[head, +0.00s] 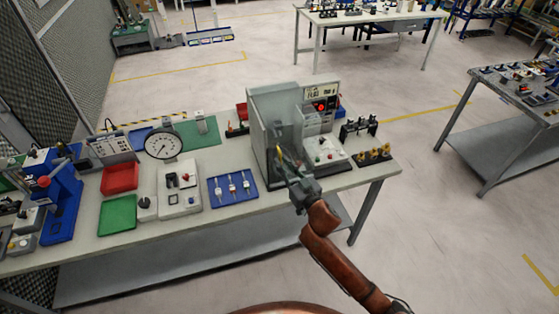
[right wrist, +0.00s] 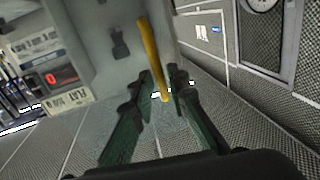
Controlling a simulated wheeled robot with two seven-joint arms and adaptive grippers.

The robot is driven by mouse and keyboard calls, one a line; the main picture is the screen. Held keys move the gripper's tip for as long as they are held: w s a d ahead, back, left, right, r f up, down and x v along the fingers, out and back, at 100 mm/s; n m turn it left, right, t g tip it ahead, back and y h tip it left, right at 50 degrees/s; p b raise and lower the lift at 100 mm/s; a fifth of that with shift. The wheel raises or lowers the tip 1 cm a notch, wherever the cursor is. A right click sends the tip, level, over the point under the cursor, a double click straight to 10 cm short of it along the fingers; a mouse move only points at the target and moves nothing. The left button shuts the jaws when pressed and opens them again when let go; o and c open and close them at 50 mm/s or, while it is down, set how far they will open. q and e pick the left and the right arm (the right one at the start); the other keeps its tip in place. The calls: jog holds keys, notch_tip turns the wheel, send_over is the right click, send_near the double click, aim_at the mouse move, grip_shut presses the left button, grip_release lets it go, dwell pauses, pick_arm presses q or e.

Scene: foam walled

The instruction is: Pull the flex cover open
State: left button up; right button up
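The flex station (head: 318,118) stands near the right end of the long bench, with a red-lit display. Its flex cover (head: 288,122) is a grey, partly see-through panel on the station's left part. A yellow handle (head: 280,152) shows low on the cover, and it shows as a slanted yellow bar in the right wrist view (right wrist: 153,58). My right gripper (head: 287,165) is at the handle. Its fingers (right wrist: 157,90) stand apart on either side of the bar's lower end, with a gap visible on the left. Firm contact cannot be seen. My left gripper is out of view.
A blue tray (head: 213,203) with small parts lies left of the station. Black and orange connector racks (head: 372,156) stand close on the right. Floor in front of the bench is clear.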

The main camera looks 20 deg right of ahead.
jog(key=shift+x, duration=1.15)
grip_shut()
jog(key=d+p, duration=0.4)
jog(key=d, duration=1.4)
jog(key=shift+w+d, duration=0.25)
